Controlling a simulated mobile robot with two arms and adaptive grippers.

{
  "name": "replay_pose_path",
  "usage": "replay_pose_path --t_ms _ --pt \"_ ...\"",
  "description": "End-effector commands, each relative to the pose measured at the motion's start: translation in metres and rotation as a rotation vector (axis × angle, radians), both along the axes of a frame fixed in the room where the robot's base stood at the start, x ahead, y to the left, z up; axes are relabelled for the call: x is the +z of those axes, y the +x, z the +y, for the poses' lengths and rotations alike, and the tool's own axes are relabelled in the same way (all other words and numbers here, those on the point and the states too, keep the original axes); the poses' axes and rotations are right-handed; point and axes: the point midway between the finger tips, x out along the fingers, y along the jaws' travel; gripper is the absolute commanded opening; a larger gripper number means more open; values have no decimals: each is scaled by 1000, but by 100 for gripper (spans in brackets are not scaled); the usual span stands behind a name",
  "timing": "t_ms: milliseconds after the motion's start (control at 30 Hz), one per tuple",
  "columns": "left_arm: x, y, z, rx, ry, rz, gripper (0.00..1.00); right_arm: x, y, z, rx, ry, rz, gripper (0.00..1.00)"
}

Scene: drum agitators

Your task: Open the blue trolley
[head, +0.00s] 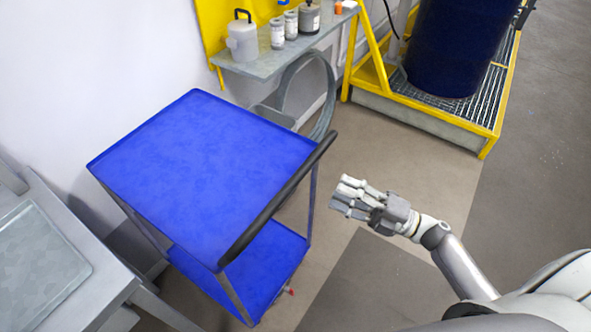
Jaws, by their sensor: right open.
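The blue trolley (200,165) stands left of the middle in the head view, against the pale wall. It has a flat blue top shelf, bare and rimmed, and a lower blue shelf (262,268). A black handle bar (277,200) runs along its right edge. No door or drawer shows on the sides in view. My right gripper (338,196) is open and empty, to the right of the handle and apart from it, with its fingers pointing left toward the trolley. My left gripper is not in view.
A grey bench (100,290) stands at the lower left, close to the trolley. A wall shelf (290,55) with several containers hangs behind. A dark blue drum (455,45) stands on a yellow-framed grating (485,110) at the upper right. The floor right of the trolley is clear.

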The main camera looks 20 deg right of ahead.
Motion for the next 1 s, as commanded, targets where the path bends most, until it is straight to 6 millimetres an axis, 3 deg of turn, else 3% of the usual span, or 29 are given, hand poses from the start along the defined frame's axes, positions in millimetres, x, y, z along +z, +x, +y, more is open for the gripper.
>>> replay_pose_path --t_ms 33,100,267,700,1000 --pt "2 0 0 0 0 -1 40 18 -9 7 61 -43 -61 41" --pt "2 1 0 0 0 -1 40 32 -19 15 123 -88 -121 41" --pt "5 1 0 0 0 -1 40 43 -25 25 173 -121 -167 41" --pt "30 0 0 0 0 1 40 59 12 89 168 -114 -166 41" --pt "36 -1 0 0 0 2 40 61 25 112 168 -116 -163 41"
